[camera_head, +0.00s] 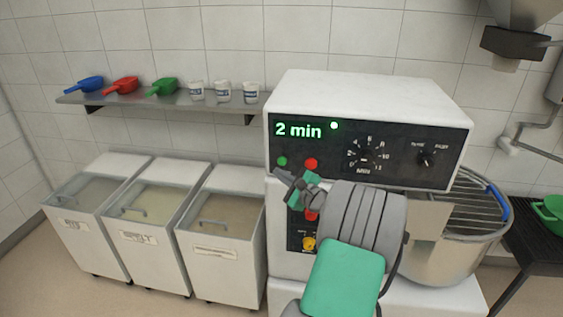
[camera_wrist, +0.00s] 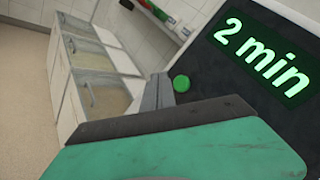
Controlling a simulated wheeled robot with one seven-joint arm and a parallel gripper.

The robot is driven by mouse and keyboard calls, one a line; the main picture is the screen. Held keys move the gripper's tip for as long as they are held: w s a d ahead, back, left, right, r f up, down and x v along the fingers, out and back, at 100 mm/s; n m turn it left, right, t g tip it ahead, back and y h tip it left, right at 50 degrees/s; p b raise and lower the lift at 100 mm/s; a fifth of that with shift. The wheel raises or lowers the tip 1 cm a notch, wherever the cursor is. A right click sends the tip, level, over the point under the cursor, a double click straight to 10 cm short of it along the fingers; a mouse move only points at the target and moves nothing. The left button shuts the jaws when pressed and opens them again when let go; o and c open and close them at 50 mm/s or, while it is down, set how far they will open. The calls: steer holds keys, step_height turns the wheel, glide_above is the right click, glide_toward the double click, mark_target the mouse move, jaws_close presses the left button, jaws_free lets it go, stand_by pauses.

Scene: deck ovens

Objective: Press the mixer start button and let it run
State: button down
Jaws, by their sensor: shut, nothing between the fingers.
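The mixer (camera_head: 370,88) has a white housing and a black control panel (camera_head: 390,150). Its display (camera_head: 298,130) reads "2 min" in green, with a lit green dot (camera_head: 334,125) beside it. A green button (camera_head: 282,161) and a red button (camera_head: 311,163) sit below the display. My gripper (camera_head: 281,173) is shut and empty, its tips just below the green button. In the wrist view the green button (camera_wrist: 181,84) shows just beyond and right of the fingertips (camera_wrist: 158,92); I cannot tell whether they touch. My arm hides part of the lower panel, including part of another red control.
A steel bowl (camera_head: 447,258) with a wire guard (camera_head: 465,205) stands at the right. Ingredient bins (camera_head: 215,245) stand at the left. A wall shelf (camera_head: 175,100) holds coloured scoops and white cups. A yellow knob (camera_head: 309,244) is low on the mixer.

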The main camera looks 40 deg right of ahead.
steer(key=shift+s+a, duration=0.8)
steer(key=shift+a, duration=0.2)
